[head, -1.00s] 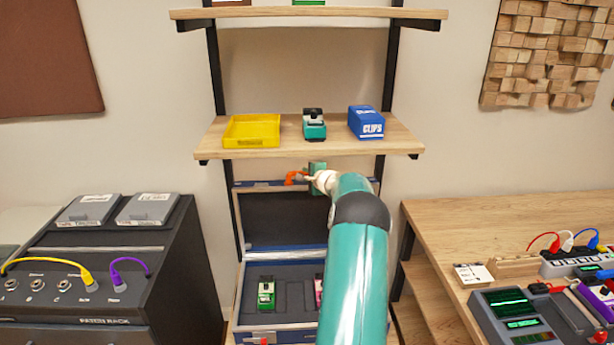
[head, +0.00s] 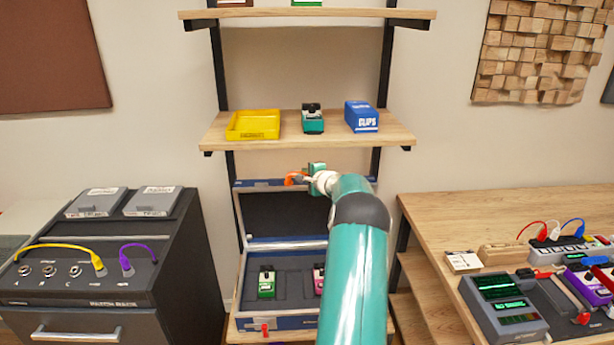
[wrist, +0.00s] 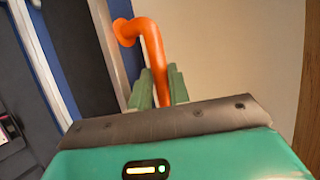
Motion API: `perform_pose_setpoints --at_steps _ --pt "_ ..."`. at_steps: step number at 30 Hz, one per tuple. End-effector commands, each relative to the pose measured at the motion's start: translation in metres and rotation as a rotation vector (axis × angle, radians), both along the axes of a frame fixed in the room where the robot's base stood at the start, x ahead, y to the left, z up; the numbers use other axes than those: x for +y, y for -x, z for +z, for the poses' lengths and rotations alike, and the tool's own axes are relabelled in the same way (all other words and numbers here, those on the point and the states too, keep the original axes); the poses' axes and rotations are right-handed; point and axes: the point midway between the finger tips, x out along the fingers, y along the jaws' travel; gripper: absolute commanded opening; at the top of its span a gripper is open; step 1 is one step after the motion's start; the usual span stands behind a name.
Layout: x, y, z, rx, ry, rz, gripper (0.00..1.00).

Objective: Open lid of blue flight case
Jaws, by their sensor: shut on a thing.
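The blue flight case (head: 280,322) stands on a low shelf with its lid (head: 284,216) raised upright at the back. Its dark interior shows, with a green pedal (head: 267,283) and a pink pedal (head: 319,279) inside. An orange handle (head: 294,179) sits at the lid's top edge. My gripper (head: 308,177) is at that handle. In the wrist view the green fingers (wrist: 158,88) are closed around the lower end of the orange handle (wrist: 150,40). My arm hides the right part of the case.
A shelf (head: 210,140) above holds a yellow tray (head: 253,125), a teal pedal (head: 313,119) and a blue clips box (head: 361,117). A patch rack (head: 100,255) stands left, a wooden bench (head: 500,215) with gear right.

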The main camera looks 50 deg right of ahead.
Motion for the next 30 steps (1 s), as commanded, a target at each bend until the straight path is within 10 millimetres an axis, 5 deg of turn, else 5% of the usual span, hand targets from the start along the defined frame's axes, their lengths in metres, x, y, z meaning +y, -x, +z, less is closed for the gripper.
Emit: perform_pose_setpoints --at_steps 1,14,15,18,30 --pt "0.001 0.003 -0.015 0.017 -0.014 -0.003 0.00" --pt "-0.001 0.002 -0.016 0.018 -0.014 -0.004 0.00" --pt "-0.001 0.002 -0.016 0.018 -0.014 -0.004 0.24" --pt "-0.001 0.001 -0.015 0.017 -0.014 -0.004 0.40" --pt "0.004 0.015 -0.006 0.012 -0.011 -0.004 0.40"
